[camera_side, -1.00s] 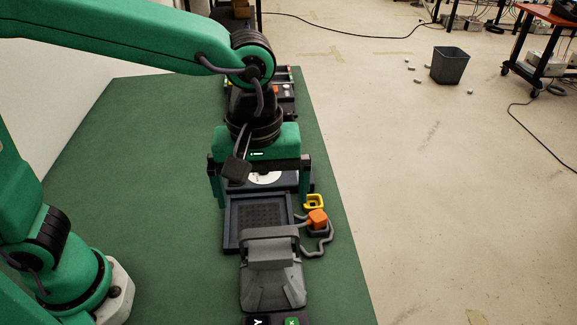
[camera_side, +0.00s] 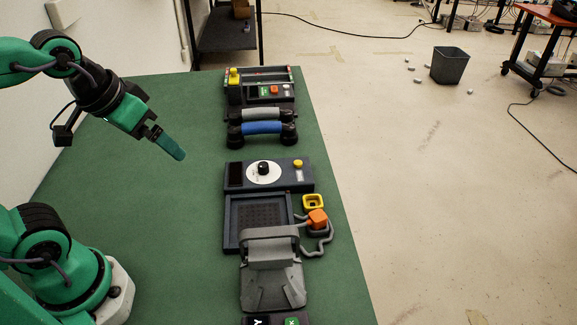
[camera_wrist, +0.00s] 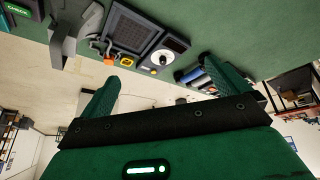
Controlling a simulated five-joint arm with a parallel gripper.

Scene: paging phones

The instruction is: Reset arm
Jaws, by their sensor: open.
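My gripper (camera_side: 170,146) is raised over the left side of the green table, with its fingers pointing down and to the right. It is empty and apart from all the devices. In the wrist view my gripper (camera_wrist: 165,85) has its two green fingers spread wide with nothing between them. Two phone handsets, one blue (camera_side: 262,128) and one grey (camera_side: 264,114), lie side by side on dark cradles. The dial panel (camera_side: 236,174) with a white dial and black knob is in front of them.
A grey-bordered tray (camera_side: 230,225), a grey bracket device (camera_side: 270,275), an orange plug (camera_side: 317,217) and a yellow square ring (camera_side: 313,202) sit nearer the camera. A console (camera_side: 268,92) with a yellow block stands at the back. The green table (camera_side: 190,250) is bare left of the devices.

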